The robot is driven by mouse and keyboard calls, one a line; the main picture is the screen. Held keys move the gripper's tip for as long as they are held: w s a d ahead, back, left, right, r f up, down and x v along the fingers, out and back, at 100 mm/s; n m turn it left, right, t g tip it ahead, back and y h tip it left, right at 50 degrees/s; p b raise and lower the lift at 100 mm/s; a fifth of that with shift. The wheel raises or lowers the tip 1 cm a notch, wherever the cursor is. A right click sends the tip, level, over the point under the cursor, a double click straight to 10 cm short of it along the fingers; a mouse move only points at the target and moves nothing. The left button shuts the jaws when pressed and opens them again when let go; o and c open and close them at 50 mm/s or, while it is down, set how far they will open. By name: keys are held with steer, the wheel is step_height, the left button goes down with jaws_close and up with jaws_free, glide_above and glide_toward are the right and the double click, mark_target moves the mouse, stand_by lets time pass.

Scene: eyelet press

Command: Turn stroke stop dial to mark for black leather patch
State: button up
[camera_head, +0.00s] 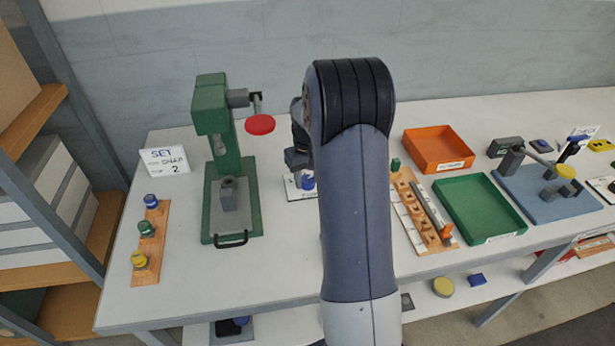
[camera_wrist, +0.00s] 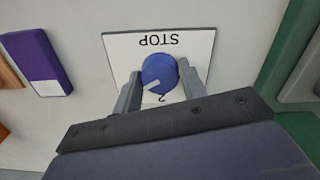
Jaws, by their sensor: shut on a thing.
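The stroke stop dial is a round blue knob (camera_wrist: 158,70) on a white plate (camera_wrist: 118,48) marked STOP, upside down in the wrist view. A "2" shows on the plate just below the knob; other marks are hidden. My gripper (camera_wrist: 160,86) is shut on the knob, one finger on each side. In the head view the knob (camera_head: 308,183) shows beside my arm, which hides much of the plate. I cannot make out a black leather patch.
The green press (camera_head: 221,150) with a red-ended lever stands left of the dial. A sign (camera_head: 165,161) reads SET SNAP FOR 2. Right of my arm are a wooden rack (camera_head: 414,205), an orange tray (camera_head: 438,167) and a green tray (camera_head: 515,218). A purple-and-white box (camera_wrist: 37,62) lies nearby.

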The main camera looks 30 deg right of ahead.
mark_target(308, 179)
stand_by(0.3)
steer(key=o, duration=1)
steer(key=shift+c, duration=0.2)
steer(key=shift+r, duration=0.1)
step_height(308, 179, up, 11)
steer(key=shift+f, duration=0.2)
step_height(308, 179, down, 11)
steer(key=shift+r, duration=0.1)
